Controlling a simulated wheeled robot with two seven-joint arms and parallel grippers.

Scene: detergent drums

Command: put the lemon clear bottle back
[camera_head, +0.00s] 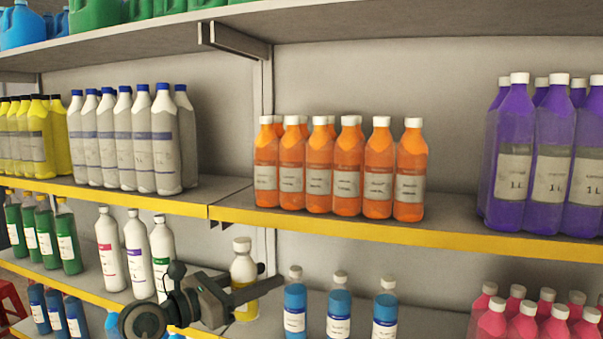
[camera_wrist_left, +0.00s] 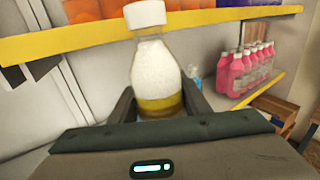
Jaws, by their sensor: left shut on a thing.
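The lemon clear bottle (camera_head: 243,272) has a white cap, a pale upper body and a yellow lower part. My left gripper (camera_head: 247,290) is shut on it and holds it upright by its lower part, at the lower shelf's level. In the left wrist view the bottle (camera_wrist_left: 154,65) stands between the two fingers of my gripper (camera_wrist_left: 158,104). Its base is hidden behind the gripper there, so I cannot tell whether it touches the shelf. My right gripper is not in view.
White bottles (camera_head: 135,250) stand left of the held bottle. Blue bottles (camera_head: 338,306) stand to its right on the lower shelf. Pink bottles (camera_head: 525,320) are further right. The yellow-edged shelf (camera_head: 400,233) with orange bottles (camera_head: 345,165) is above.

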